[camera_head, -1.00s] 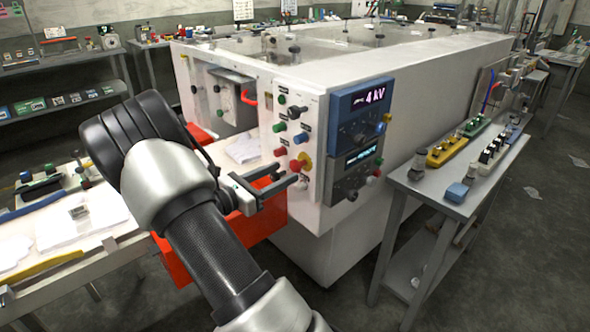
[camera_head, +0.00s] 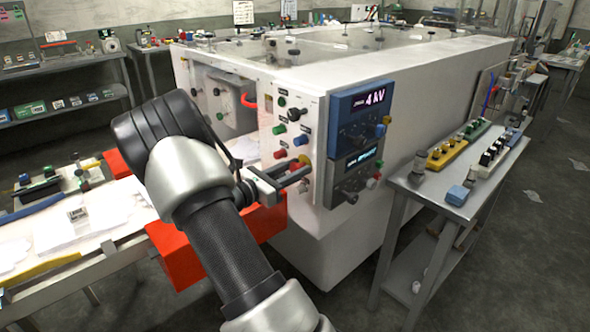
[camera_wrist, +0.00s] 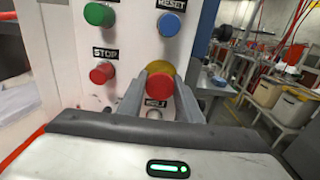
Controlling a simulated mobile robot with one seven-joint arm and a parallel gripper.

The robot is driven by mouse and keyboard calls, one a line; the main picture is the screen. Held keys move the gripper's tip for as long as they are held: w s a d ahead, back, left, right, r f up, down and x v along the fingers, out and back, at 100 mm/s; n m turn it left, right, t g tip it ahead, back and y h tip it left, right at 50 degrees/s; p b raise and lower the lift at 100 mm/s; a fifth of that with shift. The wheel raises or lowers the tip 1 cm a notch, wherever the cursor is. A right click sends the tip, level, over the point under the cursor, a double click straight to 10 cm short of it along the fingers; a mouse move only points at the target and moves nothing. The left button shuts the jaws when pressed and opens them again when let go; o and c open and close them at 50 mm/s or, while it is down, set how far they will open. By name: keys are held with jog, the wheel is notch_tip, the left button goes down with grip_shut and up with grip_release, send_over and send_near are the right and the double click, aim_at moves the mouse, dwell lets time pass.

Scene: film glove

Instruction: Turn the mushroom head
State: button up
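The mushroom head is a red round button on a yellow base, low on the white control panel. In the wrist view the red mushroom head (camera_wrist: 160,84) shows between my two fingers, with its yellow base behind it. In the head view the mushroom head (camera_head: 304,159) is partly hidden by the finger ends. My gripper (camera_head: 297,170) points at the panel with its fingers apart; in the wrist view the gripper (camera_wrist: 161,80) has one finger on each side of the red head. I cannot tell whether either finger touches it.
A red STOP button (camera_wrist: 102,73), green button (camera_wrist: 99,14) and blue RESET button (camera_wrist: 170,25) sit close around. Blue display units (camera_head: 359,113) adjoin on the right. A grey side table (camera_head: 432,196) stands right.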

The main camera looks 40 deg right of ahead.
jog(key=shift+m+b, duration=0.35)
jog(key=shift+m, duration=0.05)
jog(key=shift+f+m+b, duration=0.15)
jog(key=shift+m+b, duration=0.7)
jog(key=shift+m, duration=0.35)
jog(key=shift+m+b, duration=0.85)
jog(key=shift+m, duration=0.55)
jog(key=shift+r, duration=0.2)
jog(key=o, duration=1)
jog(key=shift+o, duration=0.2)
jog(key=s+a+p, duration=0.1)
jog(key=a+p, duration=0.1)
jog(key=a, duration=1.5)
jog(key=shift+s+a+p, duration=0.2)
jog(key=shift+p, duration=0.2)
